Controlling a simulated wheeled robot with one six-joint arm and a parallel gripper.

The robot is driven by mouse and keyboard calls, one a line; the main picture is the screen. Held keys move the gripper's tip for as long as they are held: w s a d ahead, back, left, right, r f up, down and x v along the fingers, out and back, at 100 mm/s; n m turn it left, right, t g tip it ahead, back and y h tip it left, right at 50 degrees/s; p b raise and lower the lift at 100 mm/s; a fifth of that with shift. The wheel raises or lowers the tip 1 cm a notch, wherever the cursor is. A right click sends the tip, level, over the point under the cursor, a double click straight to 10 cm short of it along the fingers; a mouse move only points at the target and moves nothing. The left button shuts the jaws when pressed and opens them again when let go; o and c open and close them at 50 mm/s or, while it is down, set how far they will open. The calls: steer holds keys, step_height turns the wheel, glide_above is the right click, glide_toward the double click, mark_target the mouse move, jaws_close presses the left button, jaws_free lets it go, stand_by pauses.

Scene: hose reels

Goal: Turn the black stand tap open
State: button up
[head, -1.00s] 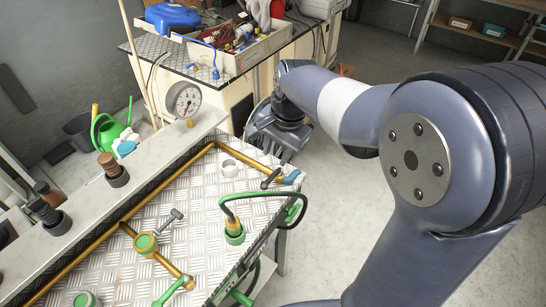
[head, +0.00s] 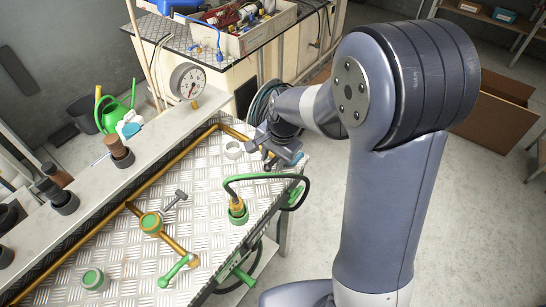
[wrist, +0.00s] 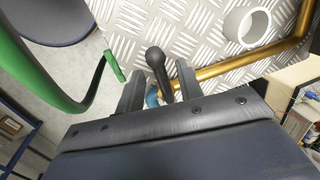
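The black stand tap's lever (wrist: 157,62) shows in the wrist view, with a rounded black end, pointing up the picture. My gripper (wrist: 160,78) has its two dark fingers apart, one on each side of the lever, with narrow gaps visible. A blue part (wrist: 152,97) shows behind the lever, between the fingers; the rest there is hidden by my gripper. In the head view my gripper (head: 272,148) is at the far right corner of the plated bench, over the black tap (head: 268,163), which it partly covers.
A white ring (head: 234,150) lies left of the tap. A brass pipe (head: 170,168) runs along the bench. A green hose (head: 262,177) arches nearby from a brass fitting (head: 237,208). A grey tap (head: 176,198) and a green-handled tap (head: 175,271) stand nearer.

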steer(key=shift+c, duration=0.3)
jaws_close()
